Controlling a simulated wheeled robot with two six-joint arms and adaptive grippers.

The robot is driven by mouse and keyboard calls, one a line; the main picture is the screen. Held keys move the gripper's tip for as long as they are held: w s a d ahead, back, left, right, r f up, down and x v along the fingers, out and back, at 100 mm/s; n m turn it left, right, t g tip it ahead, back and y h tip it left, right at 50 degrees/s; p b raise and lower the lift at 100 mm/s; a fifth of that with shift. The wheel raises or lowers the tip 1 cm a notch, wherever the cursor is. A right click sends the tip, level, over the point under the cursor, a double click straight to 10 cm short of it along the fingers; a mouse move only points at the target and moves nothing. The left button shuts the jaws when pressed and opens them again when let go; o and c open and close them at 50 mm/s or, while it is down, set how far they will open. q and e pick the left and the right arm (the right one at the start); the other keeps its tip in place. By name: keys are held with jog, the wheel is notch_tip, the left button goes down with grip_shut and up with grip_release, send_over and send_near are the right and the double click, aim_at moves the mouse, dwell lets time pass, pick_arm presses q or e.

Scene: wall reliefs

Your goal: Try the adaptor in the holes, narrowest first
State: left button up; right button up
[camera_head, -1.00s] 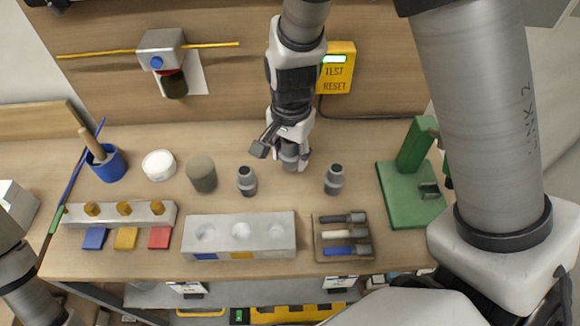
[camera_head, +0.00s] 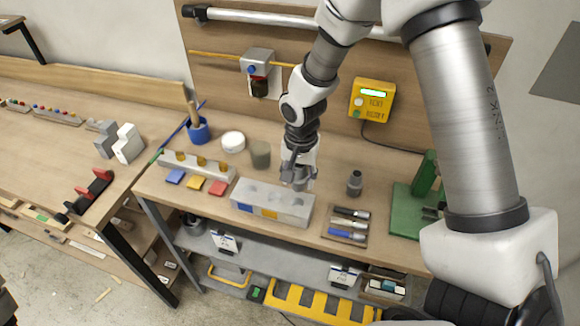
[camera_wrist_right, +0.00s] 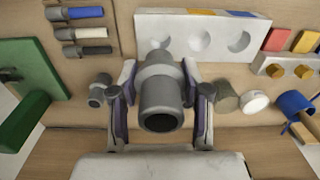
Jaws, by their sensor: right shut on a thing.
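My right gripper (camera_head: 297,172) is shut on a grey stepped adaptor. In the right wrist view the adaptor (camera_wrist_right: 160,92) sits between the two fingers (camera_wrist_right: 160,110), its open dark end toward the camera. In the head view the gripper is just behind the right part of the pale block (camera_head: 262,201) with round holes; it largely hides the adaptor. The block (camera_wrist_right: 180,20) shows three holes in the wrist view, one partly covered by the adaptor. Blue and yellow marks are on its front. Another grey adaptor (camera_head: 354,183) stands upright to the right. My left gripper is out of view.
A tray of several pens or tools (camera_head: 346,224) and a green stand (camera_head: 408,209) are to the right. A rack with brass knobs (camera_head: 198,165), a white disc (camera_head: 233,141), an olive cylinder (camera_head: 260,154) and a blue cup (camera_head: 199,131) are left. A yellow test box (camera_head: 372,101) hangs behind.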

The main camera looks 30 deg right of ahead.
aim_at(298, 191)
jog(key=shift+w+d+f, duration=0.4)
jog(key=shift+w+f, duration=0.2)
jog(key=shift+w, duration=0.2)
jog(key=shift+s+a+b, duration=0.15)
jog(key=shift+s+b, duration=0.1)
jog(key=shift+b, duration=0.1)
jog(key=shift+s+a+f, duration=0.1)
jog(key=shift+s+f, duration=0.1)
jog(key=shift+s, duration=0.05)
jog(key=shift+f+b, duration=0.4)
jog(key=shift+b, duration=0.2)
jog(key=f, duration=0.1)
jog(key=f+b, duration=0.2)
jog(key=shift+w+f, duration=0.15)
jog(key=shift+w, duration=0.15)
jog(key=shift+f+b, duration=0.3)
jog(key=shift+b, duration=0.1)
jog(key=shift+f, duration=0.15)
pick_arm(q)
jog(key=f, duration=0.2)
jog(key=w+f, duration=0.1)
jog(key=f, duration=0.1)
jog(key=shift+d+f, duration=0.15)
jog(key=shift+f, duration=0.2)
pick_arm(e)
jog(key=shift+s, duration=0.15)
